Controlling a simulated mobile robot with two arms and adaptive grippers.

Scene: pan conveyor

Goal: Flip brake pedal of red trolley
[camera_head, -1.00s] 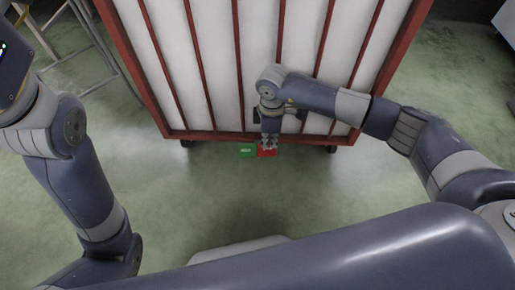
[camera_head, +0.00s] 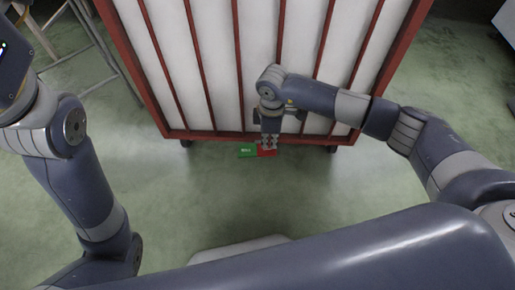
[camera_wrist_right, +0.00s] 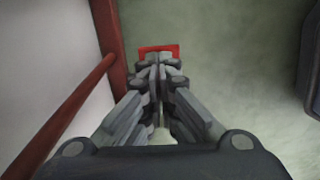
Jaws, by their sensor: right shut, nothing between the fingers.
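The red trolley (camera_head: 235,70) stands in front of me, with red bars and white panels. Low at its near edge a green pedal (camera_head: 247,150) and a red pedal (camera_head: 271,153) sit side by side. My right gripper (camera_head: 269,146) points down at the red pedal and partly covers it in the head view. In the right wrist view the gripper (camera_wrist_right: 160,70) is shut and empty, its tips over the red pedal (camera_wrist_right: 160,48). I cannot tell if the tips touch it. My left arm is at the left; its gripper is out of view.
A metal-framed stand (camera_head: 85,55) is at the upper left. Dark casters (camera_head: 186,143) show under the trolley's near corners. The green floor (camera_head: 190,210) between me and the trolley is clear.

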